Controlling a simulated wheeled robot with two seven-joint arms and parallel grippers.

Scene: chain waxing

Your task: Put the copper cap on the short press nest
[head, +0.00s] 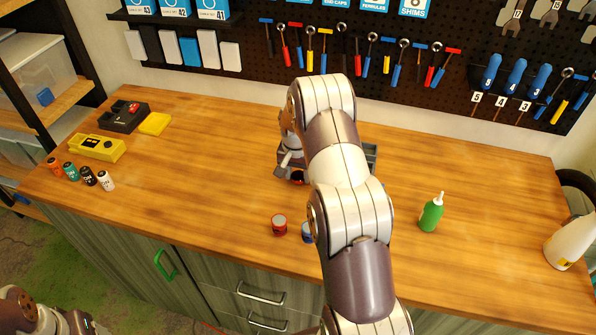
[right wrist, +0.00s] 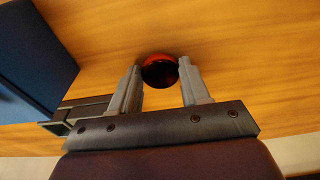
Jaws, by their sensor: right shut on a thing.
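My right gripper (right wrist: 161,85) is shut on a small round piece with an orange-red rim and dark face, which I take to be the copper cap (right wrist: 159,73). It sits between the fingertips, over the wooden table. In the head view my right arm crosses the middle of the table and largely hides its gripper (head: 290,169). A grey tray-like fixture (head: 371,158) shows partly behind the arm. I cannot make out the short press nest. At the lower left only links of my left arm show, not its gripper.
A red can-like piece (head: 279,224) and a partly hidden blue one (head: 307,233) stand in front. A green bottle (head: 431,214) is at right. A yellow box (head: 97,148) and several small bottles are at left. A large blue block (right wrist: 35,60) fills the wrist view's left.

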